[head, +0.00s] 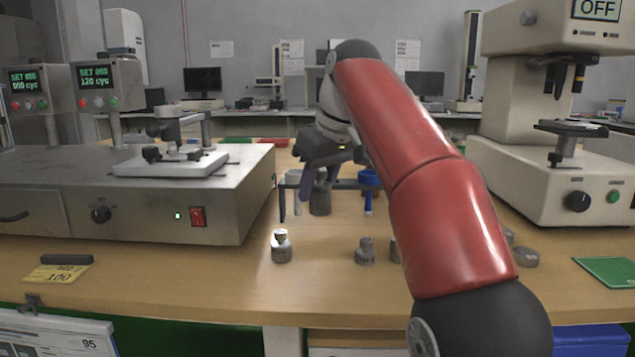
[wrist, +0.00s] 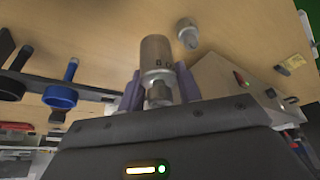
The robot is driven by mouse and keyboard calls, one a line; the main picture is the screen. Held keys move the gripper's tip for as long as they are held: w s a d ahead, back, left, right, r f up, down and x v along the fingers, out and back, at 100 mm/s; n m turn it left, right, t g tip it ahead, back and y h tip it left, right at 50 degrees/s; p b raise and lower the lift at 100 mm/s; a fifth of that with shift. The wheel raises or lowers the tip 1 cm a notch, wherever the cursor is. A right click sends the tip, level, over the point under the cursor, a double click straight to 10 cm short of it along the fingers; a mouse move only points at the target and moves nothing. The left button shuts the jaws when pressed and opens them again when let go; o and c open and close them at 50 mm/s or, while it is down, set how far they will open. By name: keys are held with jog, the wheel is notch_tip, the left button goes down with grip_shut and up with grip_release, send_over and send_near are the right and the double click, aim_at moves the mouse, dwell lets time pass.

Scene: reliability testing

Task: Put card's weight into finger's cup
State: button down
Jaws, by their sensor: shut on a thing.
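My gripper (head: 319,188) is shut on a grey metal weight (head: 320,204). In the wrist view the weight (wrist: 156,52) sits between the purple fingers (wrist: 158,88); its marking is hard to read. The wrist view shows the blue cup (wrist: 60,96) and a dark cup (wrist: 12,85). A yellow card (head: 58,273) reading 100 lies at the front left, a black bar on it. I cannot tell which cup is the finger's.
One loose weight (head: 281,247) stands on the bench (head: 200,278), another (head: 365,251) to its right, with more partly behind my arm. A grey test machine (head: 140,195) fills the left, a beige one (head: 535,175) the right. A green mat (head: 608,270) lies front right.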

jog(key=shift+f+b, duration=2.3)
jog(key=shift+f, duration=0.8)
